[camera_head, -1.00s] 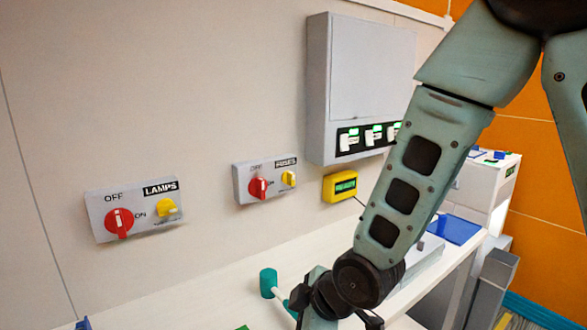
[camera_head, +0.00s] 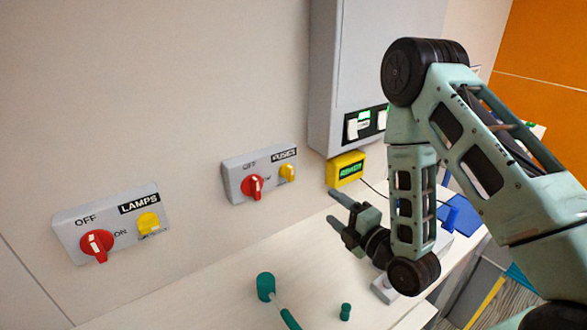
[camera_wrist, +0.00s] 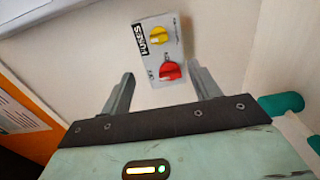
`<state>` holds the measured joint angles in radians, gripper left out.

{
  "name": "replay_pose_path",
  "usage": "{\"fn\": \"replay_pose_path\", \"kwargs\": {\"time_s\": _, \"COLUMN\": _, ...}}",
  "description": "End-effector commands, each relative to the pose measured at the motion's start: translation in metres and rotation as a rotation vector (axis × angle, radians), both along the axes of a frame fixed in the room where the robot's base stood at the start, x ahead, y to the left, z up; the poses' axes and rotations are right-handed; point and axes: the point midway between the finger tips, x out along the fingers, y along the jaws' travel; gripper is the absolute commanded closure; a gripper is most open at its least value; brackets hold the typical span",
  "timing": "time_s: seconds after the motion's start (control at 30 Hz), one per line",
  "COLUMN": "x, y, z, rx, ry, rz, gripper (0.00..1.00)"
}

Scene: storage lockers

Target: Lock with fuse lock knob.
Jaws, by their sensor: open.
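The fuse panel, a grey box labelled FUSES (camera_head: 232,180), is mounted on the wall. It bears a red knob (camera_head: 252,187) on the left and a smaller yellow knob (camera_head: 287,173), the lock knob, on the right. My gripper (camera_head: 332,206) is open and empty, to the right of the panel and lower in the head view, with its fingers pointing left towards the wall. In the wrist view the panel (camera_wrist: 155,53) appears turned, with the yellow knob (camera_wrist: 158,36) above the red knob (camera_wrist: 171,71). The fingers are apart from both knobs.
A similar LAMPS panel (camera_head: 75,245) is to the left. A yellow display box (camera_head: 346,170) and a large grey cabinet (camera_head: 350,65) are to the right. Green objects (camera_head: 266,286) lie on the white counter (camera_head: 215,300) below.

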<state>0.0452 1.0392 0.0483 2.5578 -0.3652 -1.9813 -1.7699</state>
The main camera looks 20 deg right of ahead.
Motion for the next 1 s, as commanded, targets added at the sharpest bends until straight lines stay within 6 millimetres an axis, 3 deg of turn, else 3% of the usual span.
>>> {"fn": "replay_pose_path", "kwargs": {"time_s": 0.3, "x": 0.008, "y": 0.004, "z": -0.01, "rx": -0.012, "ry": 0.024, "rz": 0.007, "gripper": 0.38}}
{"fn": "replay_pose_path", "kwargs": {"time_s": 0.73, "x": 0.028, "y": 0.012, "z": 0.001, "rx": 0.002, "ry": -0.009, "rz": 0.006, "gripper": 0.38}}
{"fn": "replay_pose_path", "kwargs": {"time_s": 1.0, "x": 0.043, "y": 0.015, "z": -0.005, "rx": 0.004, "ry": -0.01, "rz": 0.002, "gripper": 0.38}}
